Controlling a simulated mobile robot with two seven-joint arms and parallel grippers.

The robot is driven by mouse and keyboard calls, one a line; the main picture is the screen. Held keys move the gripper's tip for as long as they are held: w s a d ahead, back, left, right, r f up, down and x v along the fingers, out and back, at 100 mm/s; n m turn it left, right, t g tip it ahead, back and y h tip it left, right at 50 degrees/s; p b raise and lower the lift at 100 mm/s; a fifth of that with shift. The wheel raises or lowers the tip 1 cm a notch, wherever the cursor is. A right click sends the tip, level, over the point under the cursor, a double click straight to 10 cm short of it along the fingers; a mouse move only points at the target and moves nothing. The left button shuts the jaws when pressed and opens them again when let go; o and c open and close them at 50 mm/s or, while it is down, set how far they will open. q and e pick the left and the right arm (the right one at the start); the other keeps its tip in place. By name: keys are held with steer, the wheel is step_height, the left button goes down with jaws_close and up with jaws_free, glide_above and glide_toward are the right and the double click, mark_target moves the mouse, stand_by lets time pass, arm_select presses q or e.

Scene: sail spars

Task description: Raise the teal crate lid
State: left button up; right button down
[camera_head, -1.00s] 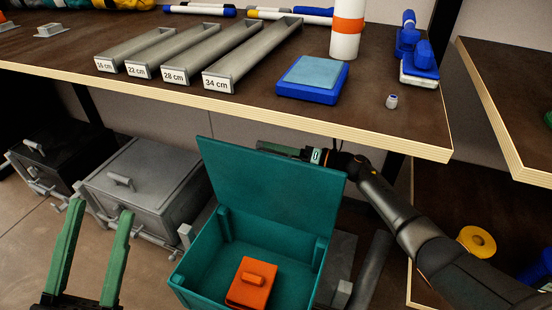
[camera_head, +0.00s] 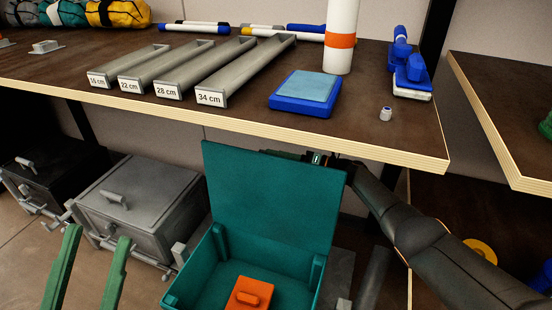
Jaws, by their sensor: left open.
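The teal crate (camera_head: 190,275) stands on the floor under the front shelf, at the lower middle. Its teal lid (camera_head: 270,195) is raised and stands nearly upright at the back of the crate. An orange block with a handle (camera_head: 248,294) lies inside. My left gripper (camera_head: 97,240) is at the lower left, its two green fingers apart and empty, left of the crate. My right arm comes in from the right and reaches behind the lid's upper edge. My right gripper (camera_head: 290,155) is mostly hidden there, so its fingers cannot be made out.
Grey (camera_head: 140,200) and black (camera_head: 48,165) lidded crates stand left of the teal crate. The shelf above holds labelled grey trays (camera_head: 225,72), a blue box with a light-blue top (camera_head: 306,92) and a white cylinder with an orange band (camera_head: 341,38).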

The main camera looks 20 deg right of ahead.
steer(key=shift+d+f, duration=0.15)
stand_by(0.3)
steer(key=c, duration=0.7)
jaws_free()
steer(key=shift+o, duration=0.2)
steer(key=shift+s+d, duration=0.1)
steer(key=shift+d, duration=0.05)
steer(key=shift+p+v, duration=2.1)
steer(key=shift+v, duration=3.95)
